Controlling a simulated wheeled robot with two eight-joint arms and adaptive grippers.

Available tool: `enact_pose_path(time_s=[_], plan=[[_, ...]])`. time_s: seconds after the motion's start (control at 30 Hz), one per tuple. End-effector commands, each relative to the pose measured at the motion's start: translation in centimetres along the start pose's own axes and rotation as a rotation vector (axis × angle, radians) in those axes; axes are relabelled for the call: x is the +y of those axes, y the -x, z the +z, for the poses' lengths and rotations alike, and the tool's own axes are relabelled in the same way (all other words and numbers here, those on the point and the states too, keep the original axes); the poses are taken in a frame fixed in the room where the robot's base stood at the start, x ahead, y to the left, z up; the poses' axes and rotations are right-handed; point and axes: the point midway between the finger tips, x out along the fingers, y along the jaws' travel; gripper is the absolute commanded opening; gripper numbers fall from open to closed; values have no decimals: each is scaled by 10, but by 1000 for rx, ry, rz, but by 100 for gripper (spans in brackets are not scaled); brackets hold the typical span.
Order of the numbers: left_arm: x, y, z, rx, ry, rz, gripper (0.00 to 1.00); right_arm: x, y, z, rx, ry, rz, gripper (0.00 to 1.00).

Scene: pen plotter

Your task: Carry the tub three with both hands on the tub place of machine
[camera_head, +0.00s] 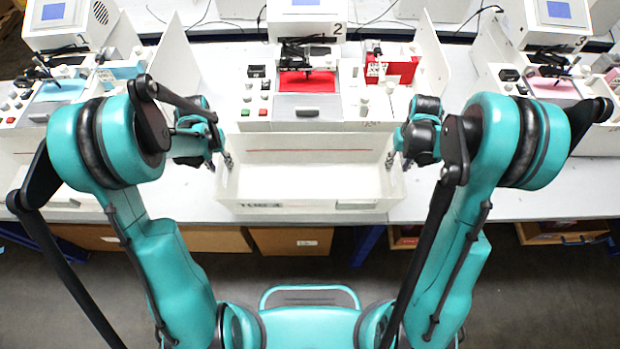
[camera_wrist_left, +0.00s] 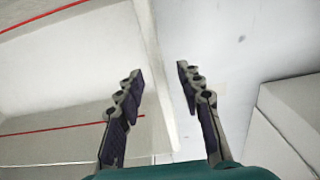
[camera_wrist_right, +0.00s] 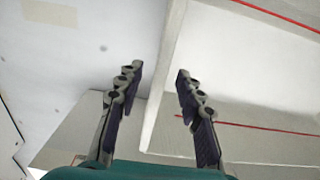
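A white open tub (camera_head: 308,212) with a dark label on its front wall, too small to read surely, is at the front edge of the table, in front of the machine marked 2. My left gripper (camera_head: 220,160) is at the tub's left side wall, and my right gripper (camera_head: 393,160) is at its right side wall. In the left wrist view, the open fingers (camera_wrist_left: 160,105) have the tub's wall edge between them, with gaps. In the right wrist view, the open fingers (camera_wrist_right: 160,105) likewise straddle the opposite wall edge. The tub place cannot be made out.
The machine marked 2 (camera_head: 340,108), with a red bed, stands directly behind the tub. Similar machines stand at the left (camera_head: 25,110) and right (camera_head: 490,75). White upright panels flank the middle machine. The white table (camera_head: 480,195) is bare right of the tub.

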Motion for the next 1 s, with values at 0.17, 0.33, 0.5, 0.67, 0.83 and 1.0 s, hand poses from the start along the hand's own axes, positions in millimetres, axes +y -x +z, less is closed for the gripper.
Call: enact_pose_path(time_s=[0.17,0.33,0.5,0.67,0.83,1.0], plan=[[0,0,0,0,0,0,37,0,0,0,0,0,0,37],[0,0,0,0,0,0,3,0,0,0,0,0,0,3],[0,0,0,0,0,0,0,0,0,0,0,0,0,0],[0,0,0,0,0,-1,0,0,0,0,0,0,1,0],[0,3,0,0,0,-1,0,0,3,0,0,0,1,0],[0,13,0,0,0,-1,0,0,13,0,0,0,1,0]])
